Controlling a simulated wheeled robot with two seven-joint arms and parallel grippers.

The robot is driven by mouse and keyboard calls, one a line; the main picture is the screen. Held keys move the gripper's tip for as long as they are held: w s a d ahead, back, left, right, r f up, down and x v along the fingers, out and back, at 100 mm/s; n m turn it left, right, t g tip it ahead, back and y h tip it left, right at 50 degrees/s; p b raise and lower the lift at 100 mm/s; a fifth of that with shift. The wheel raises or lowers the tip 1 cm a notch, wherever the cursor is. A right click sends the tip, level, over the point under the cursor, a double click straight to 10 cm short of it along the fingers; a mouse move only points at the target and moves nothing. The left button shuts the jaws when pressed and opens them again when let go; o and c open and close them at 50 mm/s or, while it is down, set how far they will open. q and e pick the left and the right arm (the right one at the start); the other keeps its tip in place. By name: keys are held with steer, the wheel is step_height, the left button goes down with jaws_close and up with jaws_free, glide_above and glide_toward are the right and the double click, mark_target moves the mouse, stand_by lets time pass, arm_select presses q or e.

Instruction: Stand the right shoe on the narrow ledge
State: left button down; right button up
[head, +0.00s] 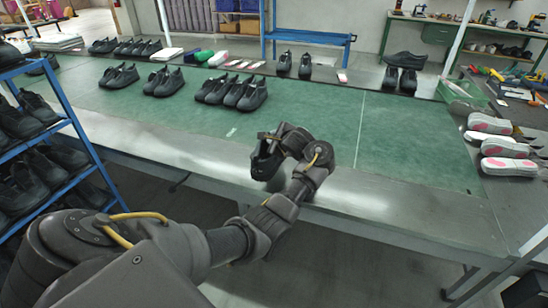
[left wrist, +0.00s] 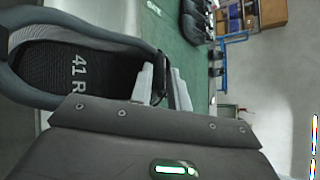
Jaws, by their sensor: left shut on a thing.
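The right shoe (left wrist: 75,65) fills the left part of the left wrist view, its dark insole marked "41 R" facing the camera and a grey collar around it. My left gripper (left wrist: 163,85) is shut on the collar's edge. A narrow strip (head: 340,83) runs along the table's back, possibly the ledge; two single shoes (head: 284,63) stand there. My right gripper is out of view.
The green mat (head: 310,110) is mostly clear in front; several black pairs (head: 237,92) stand along its back. A dark shoe (head: 405,58) sits above a pair (head: 400,79). A blue rack (head: 75,130) of shoes is left; pale-soled shoes (head: 508,166) lie right.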

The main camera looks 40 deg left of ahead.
arm_select(q)
steer(key=w+f, duration=0.1)
steer(key=w+a+f+b, duration=0.1)
steer(key=f, duration=0.1)
steer(key=w+a+f, duration=0.1)
steer(key=f, duration=0.1)
steer(key=shift+a, duration=0.1)
steer(key=shift+w+f+b, duration=0.2)
steer(key=shift+f+b, duration=0.15)
steer(key=shift+f, duration=1.15)
steer(key=c, duration=1.3)
jaws_free()
steer(key=shift+s+f, duration=0.1)
